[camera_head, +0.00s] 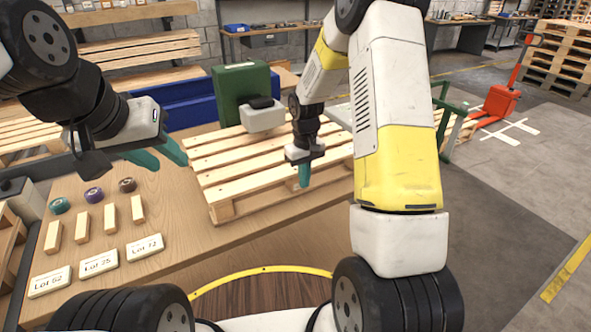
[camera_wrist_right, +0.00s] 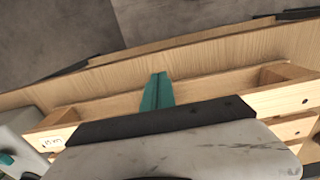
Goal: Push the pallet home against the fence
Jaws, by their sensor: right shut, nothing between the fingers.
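The wooden slatted pallet (camera_head: 225,165) lies on the brown table, with its near corner toward the middle of the table. My right gripper (camera_head: 304,182) is shut, empty and pointing down at the pallet's near right part. In the right wrist view its teal fingers (camera_wrist_right: 157,92) are together beside pale pallet boards (camera_wrist_right: 285,100); contact cannot be told. My left gripper (camera_head: 160,157) is open and empty, left of the pallet above the table. A fence is not clearly recognizable; a green frame (camera_head: 447,118) stands right of the pallet, partly behind my right arm.
On the table (camera_head: 185,225) are rolls of tape, small wooden blocks (camera_head: 82,225) and lot cards (camera_head: 98,263) at left. A green machine (camera_head: 243,85) and blue bin (camera_head: 190,108) stand behind the pallet. A red pallet jack (camera_head: 500,103) is at right.

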